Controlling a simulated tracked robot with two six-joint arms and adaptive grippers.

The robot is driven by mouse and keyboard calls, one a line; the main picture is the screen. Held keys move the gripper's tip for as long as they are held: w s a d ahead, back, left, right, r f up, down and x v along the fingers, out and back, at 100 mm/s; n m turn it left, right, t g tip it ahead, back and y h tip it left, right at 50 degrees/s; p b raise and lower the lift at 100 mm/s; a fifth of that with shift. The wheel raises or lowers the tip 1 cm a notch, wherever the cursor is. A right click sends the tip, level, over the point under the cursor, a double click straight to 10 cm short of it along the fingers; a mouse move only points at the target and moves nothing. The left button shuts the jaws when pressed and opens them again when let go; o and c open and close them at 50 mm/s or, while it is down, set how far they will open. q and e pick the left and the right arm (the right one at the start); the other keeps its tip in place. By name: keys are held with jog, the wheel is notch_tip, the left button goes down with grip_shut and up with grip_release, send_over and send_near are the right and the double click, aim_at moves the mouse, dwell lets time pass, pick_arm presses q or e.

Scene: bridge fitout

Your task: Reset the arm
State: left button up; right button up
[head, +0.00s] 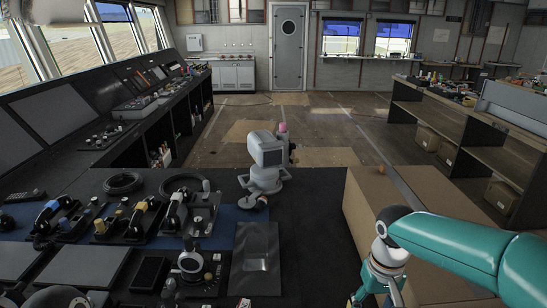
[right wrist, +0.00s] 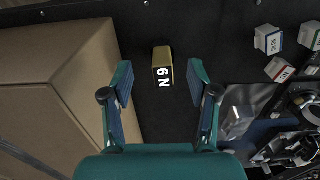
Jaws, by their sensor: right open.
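My right arm (head: 450,245) is teal and comes in from the right in the head view. Its gripper (head: 376,295) hangs low at the bottom edge, partly cut off, beside the cardboard box. In the right wrist view the gripper (right wrist: 160,85) is open, its two teal fingers apart with nothing between them. A small yellow-sided block (right wrist: 162,68) with a dark face and white marking "N9" lies on the dark surface, just beyond the fingertips and apart from them. My left gripper does not show.
A large cardboard box (head: 415,225) stands right of the dark console. Several labelled white blocks (right wrist: 268,38) lie at the right in the wrist view. Levers and handsets (head: 135,215) crowd the console's left. A grey monitor-like device (head: 266,160) stands at its far edge.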

jog(key=s+f+g, duration=0.2)
jog(key=s+f, duration=0.2)
jog(key=f, duration=0.3)
jog(key=s+f+g, duration=0.2)
jog(key=s+f, duration=0.2)
jog(key=f, duration=0.3)
jog(key=s+a+f+m+t+y, duration=0.15)
jog(key=s+a+f, duration=0.25)
jog(key=s+f, duration=0.4)
jog(key=s+a+f+m+t+y, duration=0.1)
jog(key=s+a+f+y, duration=0.2)
jog(key=s+a+f, duration=0.35)
jog(key=shift+w+d+f+t+h, duration=0.1)
jog(key=shift+w+d+f+t, duration=0.15)
jog(key=shift+w+d+t, duration=0.25)
jog(key=shift+w+d+f+t+h, duration=0.1)
jog(key=shift+w+d+f+t, duration=0.15)
jog(key=shift+w, duration=0.45)
jog(key=shift+w+d+f+t+h, duration=0.1)
jog(key=shift+w+d+f+t, duration=0.15)
jog(key=shift+w+d, duration=0.3)
jog(key=shift+a, duration=0.15)
